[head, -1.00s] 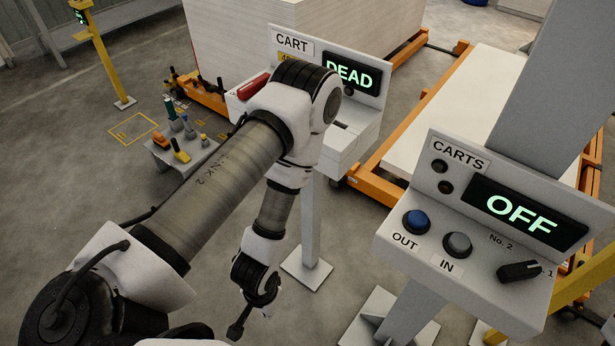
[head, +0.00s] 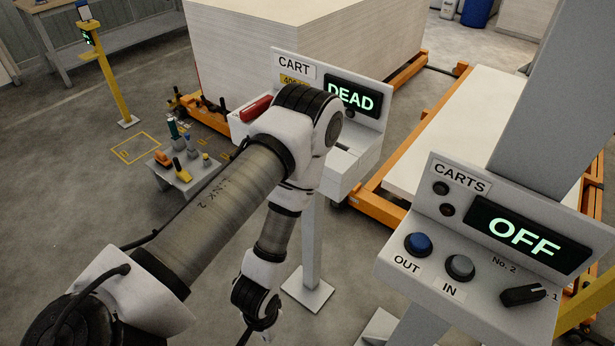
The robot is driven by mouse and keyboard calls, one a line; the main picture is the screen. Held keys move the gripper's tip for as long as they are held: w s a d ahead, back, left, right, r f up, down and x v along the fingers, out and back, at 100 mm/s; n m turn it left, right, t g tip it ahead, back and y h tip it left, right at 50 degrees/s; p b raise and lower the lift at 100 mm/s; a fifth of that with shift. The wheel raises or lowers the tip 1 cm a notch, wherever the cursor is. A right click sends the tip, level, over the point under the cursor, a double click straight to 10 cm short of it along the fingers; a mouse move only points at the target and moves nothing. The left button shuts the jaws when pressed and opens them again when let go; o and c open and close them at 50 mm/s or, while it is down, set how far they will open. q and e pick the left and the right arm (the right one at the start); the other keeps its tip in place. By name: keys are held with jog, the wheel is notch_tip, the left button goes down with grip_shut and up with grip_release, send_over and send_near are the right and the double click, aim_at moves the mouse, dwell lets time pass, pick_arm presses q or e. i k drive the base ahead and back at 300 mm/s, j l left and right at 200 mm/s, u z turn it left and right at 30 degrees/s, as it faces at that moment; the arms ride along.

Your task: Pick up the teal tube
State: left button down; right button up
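A dark teal tube (head: 172,128) stands upright at the back left of a small grey stand (head: 190,184), left of the middle of the head view. It is small and some distance off. My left arm crosses the lower left of the picture, with its elbow in front of the cart panel and its forearm hanging down. The gripper of this arm lies below the bottom edge and is not seen. My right gripper is not in view. No gripper shows near the tube.
Beside the tube are an orange item (head: 162,158), a yellow-handled item (head: 181,169) and other small pieces. A cart panel (head: 350,95) reads DEAD. A CARTS panel (head: 515,230) reads OFF at right. Open floor lies around the stand.

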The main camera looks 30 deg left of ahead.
aim_at(171, 122)
jog(key=k+j+u, duration=0.1)
jog(key=u, duration=0.95)
jog(key=l+u, duration=0.15)
jog(key=u, duration=0.75)
jog(key=i+j+z, duration=0.25)
jog(key=i+j, duration=0.15)
jog(key=i, duration=0.2)
jog(key=i+j+z, duration=0.25)
jog(key=i+j, duration=0.25)
jog(key=i, duration=0.05)
